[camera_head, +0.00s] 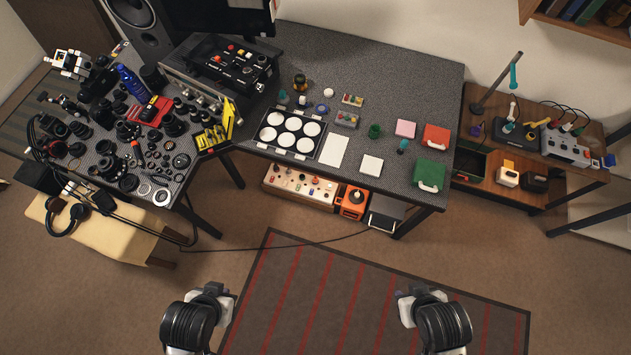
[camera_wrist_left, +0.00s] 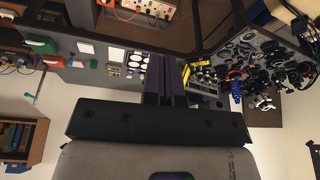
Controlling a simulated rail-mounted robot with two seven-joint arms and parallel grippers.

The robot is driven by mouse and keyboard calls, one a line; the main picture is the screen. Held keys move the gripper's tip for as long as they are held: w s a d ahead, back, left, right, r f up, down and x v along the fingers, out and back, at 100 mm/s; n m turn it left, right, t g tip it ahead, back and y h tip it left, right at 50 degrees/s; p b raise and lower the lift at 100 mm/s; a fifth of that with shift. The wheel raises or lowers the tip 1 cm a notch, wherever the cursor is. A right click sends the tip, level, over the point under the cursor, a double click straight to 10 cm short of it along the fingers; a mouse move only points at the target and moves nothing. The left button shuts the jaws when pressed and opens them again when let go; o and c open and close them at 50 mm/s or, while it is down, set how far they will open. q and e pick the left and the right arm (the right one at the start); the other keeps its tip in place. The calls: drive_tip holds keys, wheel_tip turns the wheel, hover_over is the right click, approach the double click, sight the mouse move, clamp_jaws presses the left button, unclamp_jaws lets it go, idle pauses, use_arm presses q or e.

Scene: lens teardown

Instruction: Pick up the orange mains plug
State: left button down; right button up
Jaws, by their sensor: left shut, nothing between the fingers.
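An orange, boxy thing (camera_head: 353,202) sits under the front edge of the grey table, at the right end of a pale panel with several sockets or knobs (camera_head: 300,187). I cannot tell whether it is the mains plug. In the left wrist view a small orange-red piece (camera_wrist_left: 128,15) lies by the same panel (camera_wrist_left: 150,8), at the top edge. My left gripper (camera_wrist_left: 166,82) is shut and empty, well away from the table. The right arm's end shows at the bottom right of the head view; its fingers cannot be made out.
The grey table (camera_head: 390,70) carries a tray of white discs (camera_head: 290,134), coloured pads and small parts. Lens parts crowd the left table. A dark cable (camera_head: 270,247) runs along the floor. The striped rug (camera_head: 350,290) in front is clear.

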use_arm(q)
drive_tip(key=c, duration=1.8)
unclamp_jaws()
drive_tip(key=shift+a, duration=0.15)
drive_tip(key=o, duration=1)
drive_tip(key=shift+d, duration=0.2)
drive_tip(key=shift+w, duration=0.1)
